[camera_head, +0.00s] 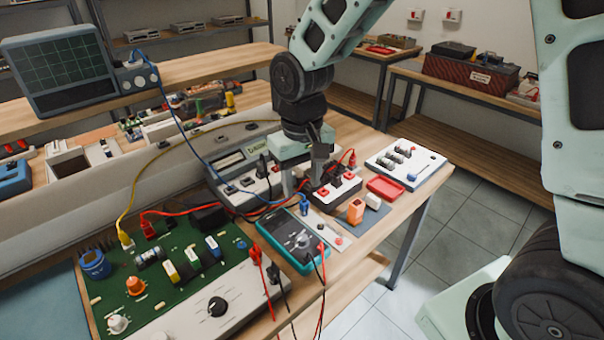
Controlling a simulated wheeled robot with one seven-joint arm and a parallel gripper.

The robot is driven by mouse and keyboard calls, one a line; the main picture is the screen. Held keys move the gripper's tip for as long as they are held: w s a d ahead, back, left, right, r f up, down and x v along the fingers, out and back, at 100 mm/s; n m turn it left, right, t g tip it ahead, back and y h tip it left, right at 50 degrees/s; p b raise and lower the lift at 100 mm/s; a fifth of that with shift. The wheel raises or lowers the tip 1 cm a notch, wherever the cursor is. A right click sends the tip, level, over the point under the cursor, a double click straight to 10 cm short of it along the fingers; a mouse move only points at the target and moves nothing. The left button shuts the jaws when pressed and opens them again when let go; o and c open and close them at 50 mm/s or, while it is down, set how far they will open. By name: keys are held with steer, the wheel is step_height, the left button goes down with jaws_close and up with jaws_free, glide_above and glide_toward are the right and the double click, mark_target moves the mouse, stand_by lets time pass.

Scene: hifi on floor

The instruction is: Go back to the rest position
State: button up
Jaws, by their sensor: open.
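My gripper (303,179) points down over the workbench, at the end of my pale green and black arm. Its two fingers are apart, one on each side of a gap. They are close to a grey and white box with red and black sockets (335,191) and the power supply unit (240,168). I cannot tell whether the fingers touch either one. I see nothing held between the fingers.
A teal multimeter (292,240) with red and black leads lies in front of my gripper. A green circuit board (175,262) fills the bench's left. A white switch panel (405,162) and a red tray (385,188) lie right. Tiled floor (450,240) is clear beyond the bench edge.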

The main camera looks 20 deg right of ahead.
steer(key=shift+r, duration=0.75)
steer(key=s+a+r+n, duration=0.1)
steer(key=s+a+n, duration=0.2)
steer(key=s, duration=0.7)
steer(key=s+a+r+n, duration=0.1)
steer(key=s+a+n, duration=0.2)
steer(key=s, duration=0.7)
steer(key=shift+s+r+y, duration=0.3)
steer(key=shift+s+r, duration=0.1)
